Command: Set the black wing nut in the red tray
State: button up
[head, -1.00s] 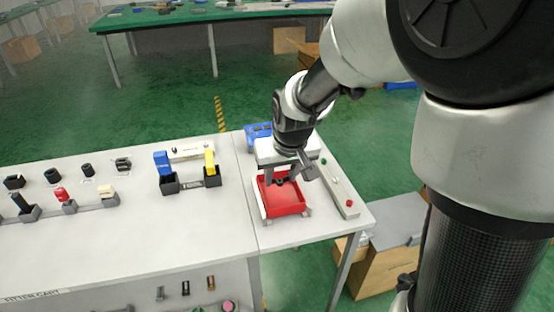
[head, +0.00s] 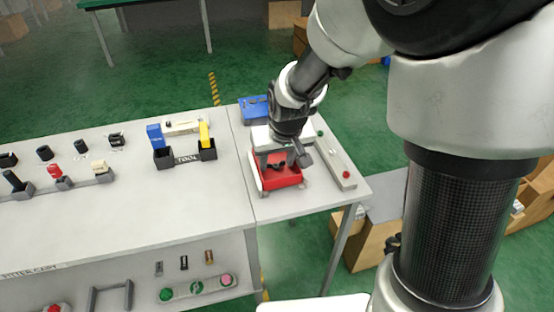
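The red tray (head: 291,180) is on the right end of the white bench in the head view. My gripper (head: 282,163) points down over the tray, with its fingers low at or just inside it. The fingers look spread apart, with red tray showing between them. A small dark shape (head: 275,166) shows low between the fingers, against the tray. It looks like the black wing nut, but it is too small to be sure, and I cannot tell whether it touches the tray floor. My wrist hides the back of the tray.
A blue tray (head: 254,109) lies behind the red one. A grey strip with coloured knobs (head: 336,163) runs along the right edge. Black holders with a blue (head: 155,136) and a yellow handle (head: 205,135) stand left. The bench front between is clear.

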jog(key=shift+r, duration=0.1)
jog(key=shift+r, duration=0.25)
jog(key=p+v, duration=0.3)
jog(key=v, duration=0.9)
jog(key=s+d+r, duration=0.2)
jog(key=s+d, duration=0.1)
jog(key=s, duration=0.2)
jog(key=s+d+r+m, duration=0.1)
jog(key=s+d+r, duration=0.2)
jog(key=s, duration=0.3)
jog(key=s+d+r+m+t, duration=0.1)
jog(key=s+d+r, duration=0.1)
jog(key=s, duration=0.3)
jog(key=shift+s+d+r+h, duration=0.15)
jog(key=shift+d+r+h, duration=0.25)
jog(key=shift+d, duration=0.05)
notch_tip(320, 180, up, 18)
jog(key=p, duration=1.8)
jog(key=shift+r, duration=0.2)
